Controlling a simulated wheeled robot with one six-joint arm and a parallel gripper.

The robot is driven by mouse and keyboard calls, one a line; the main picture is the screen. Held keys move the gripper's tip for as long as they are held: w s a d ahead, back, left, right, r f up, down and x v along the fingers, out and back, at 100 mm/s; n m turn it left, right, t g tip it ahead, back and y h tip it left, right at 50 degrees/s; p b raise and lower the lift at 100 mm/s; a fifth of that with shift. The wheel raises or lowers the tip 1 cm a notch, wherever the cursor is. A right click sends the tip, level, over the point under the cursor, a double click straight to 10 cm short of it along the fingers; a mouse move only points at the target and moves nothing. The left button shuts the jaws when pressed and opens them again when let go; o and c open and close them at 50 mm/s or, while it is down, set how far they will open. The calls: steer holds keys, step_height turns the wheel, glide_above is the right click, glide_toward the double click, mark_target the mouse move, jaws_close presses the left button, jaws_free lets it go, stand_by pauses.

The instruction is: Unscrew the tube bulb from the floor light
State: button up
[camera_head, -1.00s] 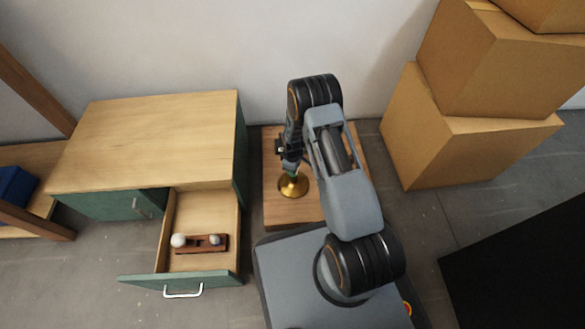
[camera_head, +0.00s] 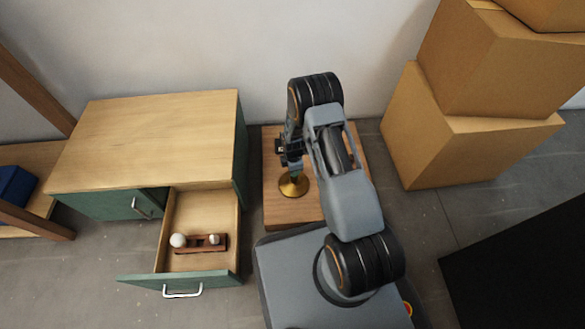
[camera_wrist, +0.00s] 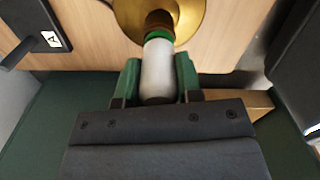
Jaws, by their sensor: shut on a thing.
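The floor light (camera_head: 293,185) is a round brass base on a wooden board, below my arm in the head view. In the wrist view its brass base (camera_wrist: 190,15) is at the top, with a dark socket at its middle. The tube bulb (camera_wrist: 157,70) is whitish with a green band at the socket end. My gripper (camera_wrist: 158,75) is shut on the tube bulb, with one green finger on each side of it. The bulb's band meets or lies close to the socket; I cannot tell whether it is still threaded. In the head view my gripper (camera_head: 290,160) is above the base, and the bulb is mostly hidden.
An open drawer (camera_head: 205,257) of the green cabinet (camera_head: 150,140) holds a brown rack (camera_head: 204,247) with two small pale bulbs. Stacked cardboard boxes (camera_head: 450,140) stand at the right. A wall is close behind the arm.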

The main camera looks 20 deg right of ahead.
steer(key=n, duration=0.4)
steer(key=shift+s+n, duration=0.1)
steer(key=shift+n, duration=0.3)
steer(key=n, duration=0.3)
steer(key=o, duration=1)
steer(key=shift+c, duration=0.2)
